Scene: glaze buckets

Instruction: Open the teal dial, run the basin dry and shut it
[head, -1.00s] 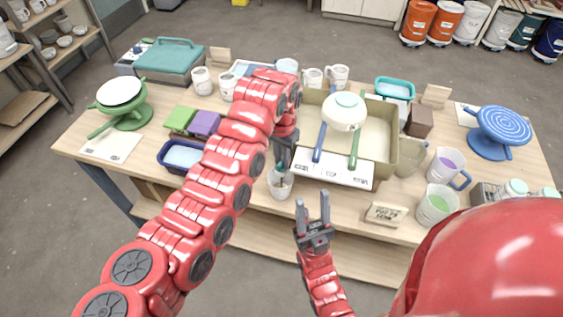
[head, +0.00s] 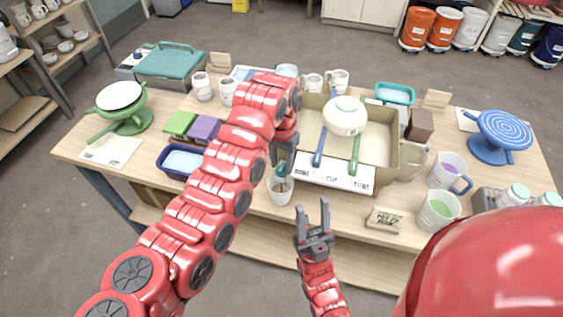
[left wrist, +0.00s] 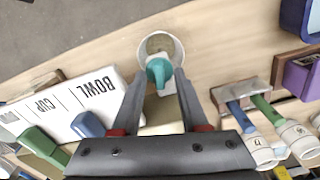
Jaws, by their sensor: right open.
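The teal dial (left wrist: 158,71) shows in the left wrist view, in front of my left gripper (left wrist: 160,82), whose two fingers stand apart on either side of it. In the head view the dial (head: 281,169) is partly hidden by my left gripper (head: 284,158). A white cup (head: 280,191) stands directly below the dial, and its round mouth (left wrist: 160,45) shows in the left wrist view. The beige basin (head: 384,146) is behind a white front panel. My right gripper (head: 313,217) is open and empty, in front of the table's front edge.
A white pot (head: 345,115) with blue and green bars sits over the basin. A labelled wooden block (head: 386,220) and a mug with green liquid (head: 438,211) stand front right. A dark blue tray (head: 181,161) lies left of my left arm.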

